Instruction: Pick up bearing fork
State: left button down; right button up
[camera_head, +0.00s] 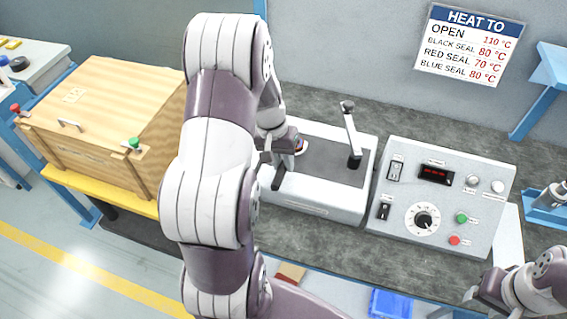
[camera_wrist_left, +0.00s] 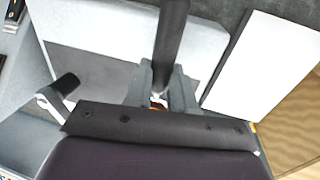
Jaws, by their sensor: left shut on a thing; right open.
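My left gripper (camera_head: 280,158) is over the left part of a white bench unit (camera_head: 325,208), partly hidden by my own arm. In the left wrist view its fingers (camera_wrist_left: 165,90) are shut on a dark bar (camera_wrist_left: 172,42), which looks like the bearing fork. The bar sticks out beyond the fingers; its far end and any prongs cannot be made out. A small orange and white piece (camera_wrist_left: 157,101) shows between the fingers. My right gripper (camera_head: 480,290) is open at the lower right of the head view, away from the unit.
An upright lever (camera_head: 351,135) stands on the unit. A control box (camera_head: 440,200) with a dial and a red display is to its right. A wooden box (camera_head: 110,110) stands at the left. A blue bin (camera_head: 390,303) is below the bench front. A heat sign (camera_head: 468,45) hangs behind.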

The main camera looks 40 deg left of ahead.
pick_arm(q)
jog(key=r, duration=0.3)
jog(key=shift+d, duration=0.2)
jog(key=w+d+r, duration=0.1)
jog(key=d+r, duration=0.2)
jog(key=d, duration=0.2)
jog(key=w+d+r+b, duration=0.1)
jog(key=d+r, duration=0.2)
jog(key=d, duration=0.3)
jog(key=shift+w+r, duration=0.2)
jog(key=shift+r, duration=0.15)
